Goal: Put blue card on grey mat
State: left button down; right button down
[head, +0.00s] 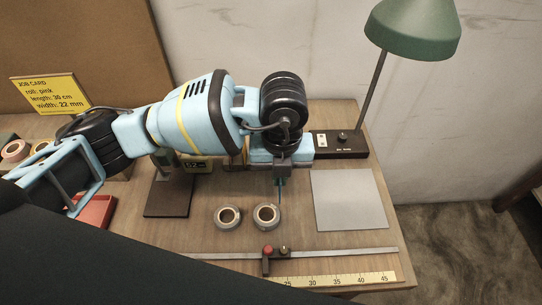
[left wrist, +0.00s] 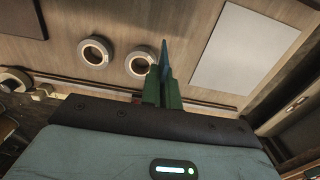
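My left gripper (head: 280,180) points down over the table, left of the grey mat. It is shut on a thin blue piece (head: 281,194), seen almost edge-on, which looks like the blue card. In the left wrist view the blue card (left wrist: 164,53) sticks out as a narrow dark-blue sliver beyond the closed green fingers (left wrist: 163,82). The grey mat (head: 349,200) lies flat and bare on the right of the table, and it also shows in the left wrist view (left wrist: 243,52). My right gripper is not in view.
Two tape rolls (head: 229,217) (head: 267,216) lie just below and left of the gripper. A ruled rail (head: 330,252) runs along the front. A green lamp (head: 415,28) stands behind the mat. A yellow job card (head: 49,92) stands at the back left.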

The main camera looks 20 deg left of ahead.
pick_arm(q)
jog(key=shift+s+d+r, duration=0.1)
jog(key=shift+s+d, duration=0.45)
jog(key=shift+s, duration=0.25)
